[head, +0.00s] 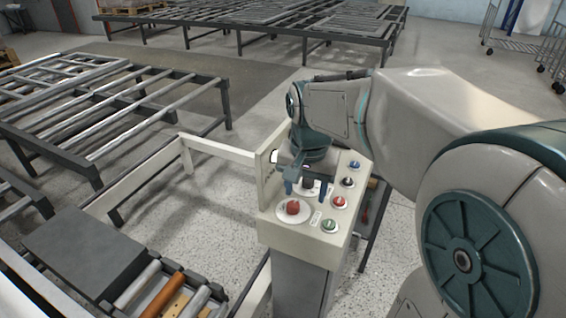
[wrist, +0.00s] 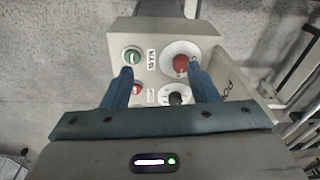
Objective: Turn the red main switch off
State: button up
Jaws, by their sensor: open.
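The red main switch (head: 293,208) is a red rotary knob on a round white plate, at the near end of the pale control box's sloping top. In the wrist view the red knob (wrist: 181,64) lies between the fingertips, close to the right one. My gripper (head: 304,190) is open and empty, fingers pointing down over the panel, just behind the red knob in the head view. In the wrist view my gripper (wrist: 160,69) spans the panel. No contact with the knob shows; the exact height gap cannot be told.
A black knob (wrist: 177,98) sits beside the red one. A green button (head: 329,225), a red button (head: 339,201) and other controls line the right side of the control box (head: 290,237). A raised side wall edges the panel. Roller conveyors (head: 110,110) stand left.

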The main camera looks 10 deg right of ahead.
aim_at(295, 204)
jog(key=w+m+g, duration=0.1)
jog(key=w+m, duration=0.3)
jog(key=w, duration=0.6)
jog(key=f, duration=0.4)
jog(key=f+p, duration=0.1)
jog(key=f, duration=0.8)
jog(key=shift+s+f+p, duration=0.25)
jog(key=shift+f+p, duration=0.05)
jog(key=shift+a, duration=0.1)
jog(key=c, duration=1)
jog(key=shift+d, duration=0.2)
jog(key=shift+f, duration=0.1)
